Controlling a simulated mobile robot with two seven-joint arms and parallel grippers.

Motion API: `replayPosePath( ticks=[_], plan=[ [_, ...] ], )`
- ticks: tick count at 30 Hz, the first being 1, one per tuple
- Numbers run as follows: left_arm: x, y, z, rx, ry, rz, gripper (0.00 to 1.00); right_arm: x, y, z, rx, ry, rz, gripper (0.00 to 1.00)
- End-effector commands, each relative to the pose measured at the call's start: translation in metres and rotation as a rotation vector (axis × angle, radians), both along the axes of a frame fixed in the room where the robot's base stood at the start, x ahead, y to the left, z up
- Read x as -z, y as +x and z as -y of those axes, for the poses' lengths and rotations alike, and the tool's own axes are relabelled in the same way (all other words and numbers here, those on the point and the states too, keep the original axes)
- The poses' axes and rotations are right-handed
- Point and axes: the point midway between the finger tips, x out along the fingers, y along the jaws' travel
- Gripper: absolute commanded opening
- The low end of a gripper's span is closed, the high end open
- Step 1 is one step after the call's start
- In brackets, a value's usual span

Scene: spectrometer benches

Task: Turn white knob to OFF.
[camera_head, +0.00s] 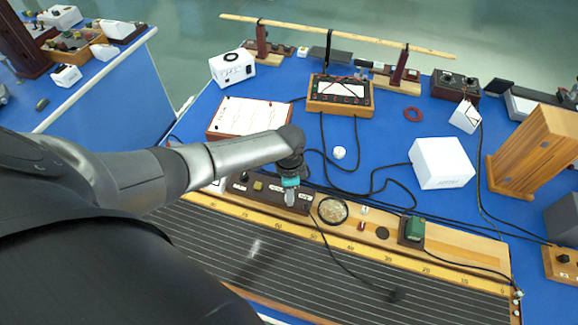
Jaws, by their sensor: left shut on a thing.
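A dark brown control panel (241,189) with small labels and a yellowish knob (258,186) lies along the back edge of the ruled board. My left gripper (290,198) points down at the right part of this panel. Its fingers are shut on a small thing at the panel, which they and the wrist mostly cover. The white knob is not clearly visible; it appears to be the thing between the fingers. Its pointer and the OFF mark cannot be read. My right gripper is not in view.
A round glass dish (332,211) and a green block (414,229) sit right of the panel. Black cables cross the blue bench behind it. A white box (441,163) and a wooden stand (533,152) are further right. A paper-topped board (247,117) lies behind my forearm.

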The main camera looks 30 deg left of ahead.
Motion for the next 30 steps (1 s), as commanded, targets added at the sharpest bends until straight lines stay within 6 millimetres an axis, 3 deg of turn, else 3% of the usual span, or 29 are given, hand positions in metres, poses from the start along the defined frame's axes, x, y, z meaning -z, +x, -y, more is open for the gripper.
replayPosePath(
  ticks=[8,9,17,26,30],
  plan=[
    [0.000,0.000,-0.001,0.000,0.001,0.000,0.00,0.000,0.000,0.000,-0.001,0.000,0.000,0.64],
    [0.000,0.000,-0.001,0.000,0.001,0.000,0.35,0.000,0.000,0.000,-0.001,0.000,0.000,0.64],
    [0.000,0.000,0.000,0.001,0.001,0.001,0.64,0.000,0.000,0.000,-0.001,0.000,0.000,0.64],
    [-0.002,0.000,0.000,0.001,0.001,0.001,0.64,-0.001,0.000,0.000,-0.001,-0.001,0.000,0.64],
    [-0.013,0.001,-0.001,0.002,0.000,0.003,0.64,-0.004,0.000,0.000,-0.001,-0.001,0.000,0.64]
  ],
)
